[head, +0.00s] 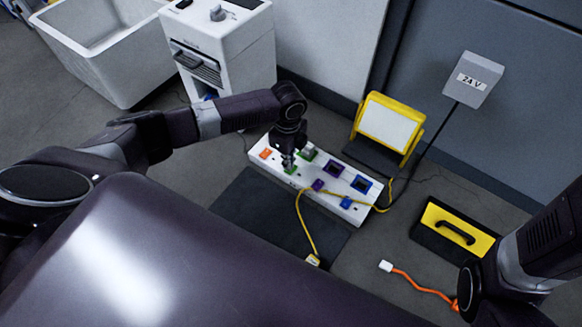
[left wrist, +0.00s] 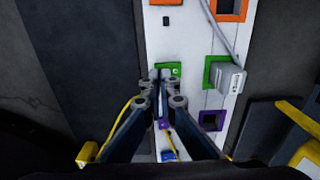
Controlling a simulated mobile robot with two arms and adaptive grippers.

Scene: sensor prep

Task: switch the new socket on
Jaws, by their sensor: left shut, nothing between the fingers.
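The white power strip (head: 330,196) lies on the floor, with coloured sockets along one side and matching switches along the other. A grey plug (left wrist: 229,78) sits in the green socket (left wrist: 208,72). The green switch (left wrist: 175,68) is partly hidden by my left gripper. My left gripper (head: 288,163) is shut and empty, pointing down at the green switch; it also shows in the left wrist view (left wrist: 162,77). I cannot tell whether the tips touch the switch. The purple socket (left wrist: 212,121) and the blue socket (head: 361,184) look empty. My right gripper is out of frame.
A yellow cable crosses the strip to a loose plug (head: 313,260) by the dark mat (head: 250,208). A white plug (head: 386,266) on an orange cable lies right of it. A yellow work lamp (head: 388,125) stands behind; a yellow-black case (head: 455,232) lies at right.

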